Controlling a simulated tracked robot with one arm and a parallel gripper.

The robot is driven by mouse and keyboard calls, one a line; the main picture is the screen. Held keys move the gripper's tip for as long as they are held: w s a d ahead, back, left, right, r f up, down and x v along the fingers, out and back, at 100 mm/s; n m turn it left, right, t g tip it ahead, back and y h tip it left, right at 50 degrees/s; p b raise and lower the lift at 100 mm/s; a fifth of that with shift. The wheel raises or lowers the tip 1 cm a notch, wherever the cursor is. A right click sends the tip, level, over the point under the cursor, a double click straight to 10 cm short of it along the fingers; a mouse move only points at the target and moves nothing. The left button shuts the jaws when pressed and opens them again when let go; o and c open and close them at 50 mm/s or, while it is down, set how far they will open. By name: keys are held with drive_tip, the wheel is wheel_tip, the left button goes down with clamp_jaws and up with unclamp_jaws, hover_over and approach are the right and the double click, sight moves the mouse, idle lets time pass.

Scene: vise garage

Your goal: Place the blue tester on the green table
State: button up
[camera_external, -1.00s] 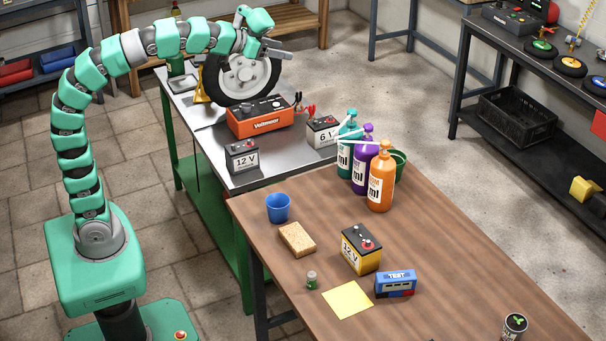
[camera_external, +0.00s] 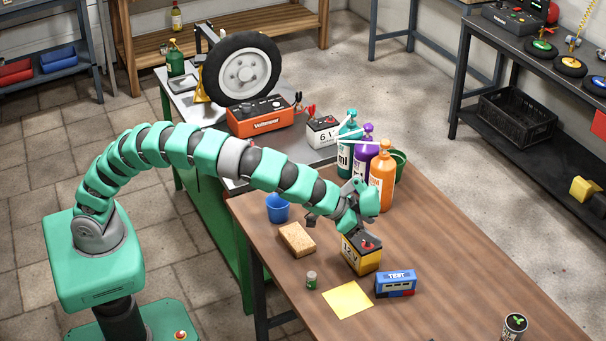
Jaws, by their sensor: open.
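The blue tester (camera_external: 396,284), a small box marked TEST with a red part at its base, sits on the brown wooden table (camera_external: 450,240) at the front right. The green table (camera_external: 215,231), with a grey metal top and green sides, stands behind and to the left of the wooden table. My gripper (camera_external: 338,222) is open over the wooden table, just above and behind the yellow 12 V battery (camera_external: 361,258). It is apart from the tester, up and to the left of it. I cannot tell whether it touches the battery.
Several pump bottles (camera_external: 381,182) stand behind my gripper. The green table holds an orange voltmeter (camera_external: 262,115), a wheel (camera_external: 272,62) and a 6 V battery (camera_external: 322,132).

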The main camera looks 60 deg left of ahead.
approach(394, 276)
drive_tip(key=shift+g, duration=0.3)
drive_tip(key=shift+w+a+r+b+x, duration=0.1)
drive_tip(key=shift+w+b+x, duration=0.05)
drive_tip(key=shift+x, duration=1.1)
drive_tip(key=shift+w+a+r+b+x, duration=0.1)
drive_tip(key=shift+w+r+x, duration=0.1)
drive_tip(key=shift+x, duration=1.1)
drive_tip(key=shift+w+a+r+b+x, duration=0.1)
drive_tip(key=shift+w+b+x, duration=0.05)
drive_tip(key=shift+x, duration=1.1)
drive_tip(key=shift+w+d+f, duration=0.25)
drive_tip(key=shift+w+f, duration=0.05)
drive_tip(key=shift+f, duration=0.25)
drive_tip(key=shift+w+d+f, duration=0.25)
drive_tip(key=shift+d+f, duration=0.05)
drive_tip(key=shift+f, duration=0.3)
drive_tip(key=shift+b+x, duration=0.4)
drive_tip(key=shift+x, duration=0.85)
drive_tip(key=shift+c, duration=0.3)
drive_tip(key=c, duration=1.2)
drive_tip(key=shift+r, duration=0.1)
